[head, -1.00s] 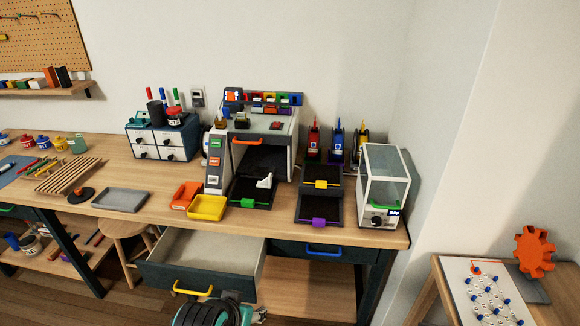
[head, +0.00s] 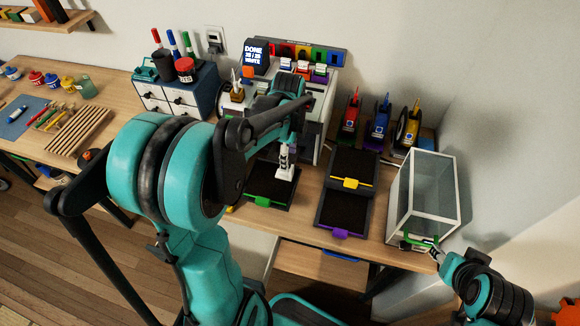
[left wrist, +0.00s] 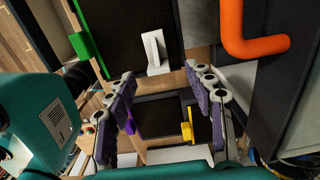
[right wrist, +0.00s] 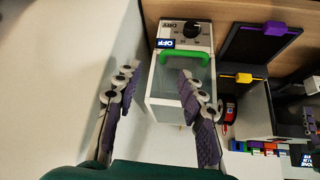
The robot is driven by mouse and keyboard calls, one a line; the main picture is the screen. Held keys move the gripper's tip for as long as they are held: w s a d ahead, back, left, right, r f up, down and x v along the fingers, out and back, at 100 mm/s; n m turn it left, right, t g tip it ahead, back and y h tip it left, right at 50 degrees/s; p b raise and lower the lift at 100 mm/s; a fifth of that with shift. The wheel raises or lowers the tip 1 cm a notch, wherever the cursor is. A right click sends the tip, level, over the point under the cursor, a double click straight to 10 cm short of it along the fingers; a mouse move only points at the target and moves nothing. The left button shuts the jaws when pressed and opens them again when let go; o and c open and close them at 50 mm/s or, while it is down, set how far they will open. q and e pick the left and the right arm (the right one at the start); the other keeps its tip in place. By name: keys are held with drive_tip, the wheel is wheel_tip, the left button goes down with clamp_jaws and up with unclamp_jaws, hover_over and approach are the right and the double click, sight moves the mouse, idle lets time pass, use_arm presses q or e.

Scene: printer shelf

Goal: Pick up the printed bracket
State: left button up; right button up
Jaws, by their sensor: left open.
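The printed bracket is a small white L-shaped piece. In the left wrist view the bracket (left wrist: 153,50) lies on a dark plate (left wrist: 115,22) with a green tab, just beyond my fingertips. My left gripper (left wrist: 160,78) is open, with one finger on each side of the line toward the bracket and nothing between them. In the head view my left gripper (head: 284,158) is over the same plate (head: 262,192) in front of the printer; it mostly covers the bracket there. My right gripper (right wrist: 158,76) is open and empty near the green handle of the clear box.
The clear box (head: 424,190) with a green handle (right wrist: 185,57) stands at the right bench end. Dark plates (head: 347,190) with yellow and purple tabs lie right of the bracket's plate. An orange handle (left wrist: 255,45) is close beside my left gripper. My left arm hides much of the bench.

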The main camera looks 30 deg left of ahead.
sight(291, 169)
use_arm(q)
drive_tip(key=f, duration=0.2)
drive_tip(key=f+b, duration=0.1)
drive_tip(key=f, duration=0.1)
drive_tip(key=f+b, duration=0.1)
drive_tip(key=f, duration=0.1)
drive_tip(key=shift+s+d, duration=0.1)
drive_tip(key=shift+d, duration=0.3)
drive_tip(key=shift+f, duration=0.3)
drive_tip(key=c, duration=0.9)
